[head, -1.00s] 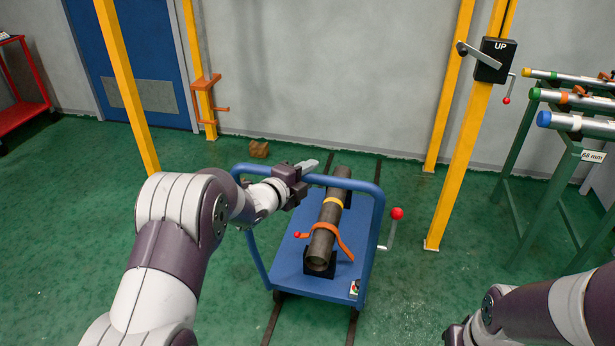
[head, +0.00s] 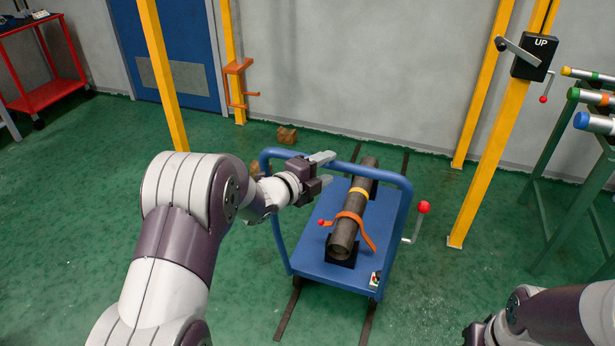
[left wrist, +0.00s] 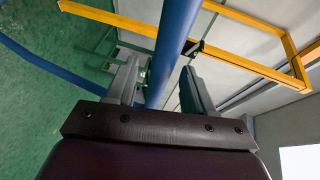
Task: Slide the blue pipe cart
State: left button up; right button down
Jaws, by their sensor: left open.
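The blue pipe cart (head: 322,270) stands on dark floor rails in the middle of the head view. A dark pipe with a yellow band (head: 345,232) lies on it under an orange strap (head: 358,228). My left gripper (head: 328,169) is open at the cart's blue handle bar (head: 382,174), near its left end. In the left wrist view the blue bar (left wrist: 172,45) runs between the two open fingers (left wrist: 160,85); I cannot tell whether they touch it. My right arm shows at the lower right; its fingers are not clearly seen.
A crank with a red knob (head: 423,207) sticks out at the cart's right. Yellow posts (head: 490,160) stand behind and to the right. A green rack with pipes (head: 570,165) is at the right, a red trolley (head: 45,92) at far left. The rails (head: 288,312) run clear towards me.

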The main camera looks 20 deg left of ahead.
pick_arm(q)
jog(key=v, duration=0.8)
jog(key=shift+s, duration=0.15)
jog(key=s+a+f+n+g+y, duration=0.65)
jog(key=a+f+n, duration=0.2)
jog(key=n, duration=0.55)
jog(key=s+d+f+n+g+y, duration=0.1)
jog(key=s+d+n+g, duration=0.15)
jog(key=s, duration=0.25)
jog(key=s+d+f+n+g, duration=0.1)
jog(key=s+f+n+g, duration=0.1)
jog(key=s+n, duration=0.3)
jog(key=s+d+r+g, duration=0.1)
jog(key=s+d+g, duration=0.1)
jog(key=s+d, duration=0.45)
notch_tip(320, 180, up, 17)
jog(key=p, duration=1.7)
jog(key=shift+d+r+h, duration=0.2)
jog(key=shift+d+h, duration=0.15)
jog(key=shift+h, duration=0.1)
